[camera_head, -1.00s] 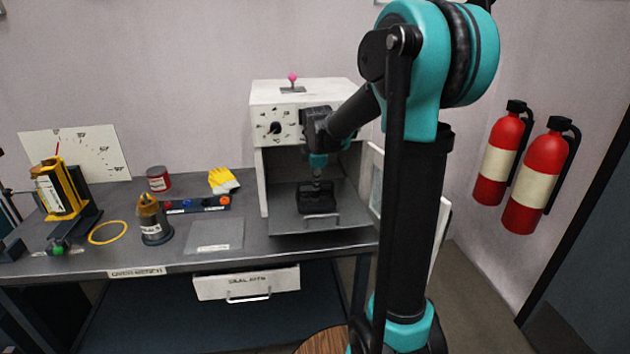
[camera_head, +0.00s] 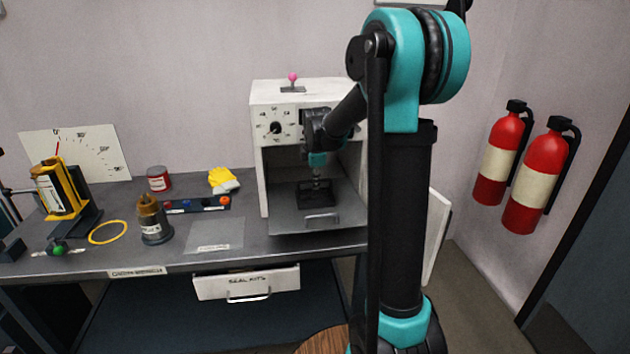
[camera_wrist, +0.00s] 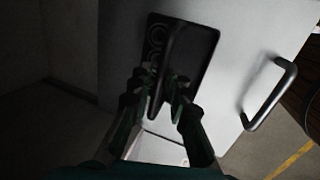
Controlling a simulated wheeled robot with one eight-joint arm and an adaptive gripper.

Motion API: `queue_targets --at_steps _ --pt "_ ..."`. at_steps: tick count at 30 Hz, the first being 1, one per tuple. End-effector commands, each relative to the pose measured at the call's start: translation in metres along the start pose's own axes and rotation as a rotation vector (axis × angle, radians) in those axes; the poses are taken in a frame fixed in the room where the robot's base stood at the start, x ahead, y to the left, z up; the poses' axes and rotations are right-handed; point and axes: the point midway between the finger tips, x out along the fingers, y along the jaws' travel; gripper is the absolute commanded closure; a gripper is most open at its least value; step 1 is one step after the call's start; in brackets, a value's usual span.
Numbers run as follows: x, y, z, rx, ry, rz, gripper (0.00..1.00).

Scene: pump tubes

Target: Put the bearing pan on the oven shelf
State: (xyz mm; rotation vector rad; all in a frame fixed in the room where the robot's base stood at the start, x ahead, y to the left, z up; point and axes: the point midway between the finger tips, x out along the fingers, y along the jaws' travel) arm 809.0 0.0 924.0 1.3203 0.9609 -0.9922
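The bearing pan (camera_wrist: 196,66) is a black rectangular tray with ring-shaped bearings along one side and a raised bar handle. It lies on the grey oven shelf (camera_head: 280,222), inside the oven's open front. The head view also shows the pan (camera_head: 303,203), partly hidden by my gripper. My gripper (camera_wrist: 159,78) points down over the pan, with its fingers apart on either side of the bar. A gap shows between fingers and bar, so it looks open; contact is hard to judge. The gripper in the head view (camera_head: 316,179) is small and dark.
The white oven (camera_head: 262,110) surrounds my gripper with its side walls and top. Its shelf has a front pull handle (camera_head: 322,218). My arm hides the oven's right side.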

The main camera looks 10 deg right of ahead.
Motion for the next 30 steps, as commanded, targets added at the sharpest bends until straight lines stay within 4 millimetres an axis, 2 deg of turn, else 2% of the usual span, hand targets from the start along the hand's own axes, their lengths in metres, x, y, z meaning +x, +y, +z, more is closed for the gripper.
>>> queue_targets --at_steps 10,14,30 --pt "-0.001 0.000 0.000 0.000 0.000 0.000 0.71" --pt "-0.008 0.000 0.000 0.000 0.000 0.000 0.71" --pt "-0.105 0.000 0.000 -0.001 0.000 0.000 0.71"
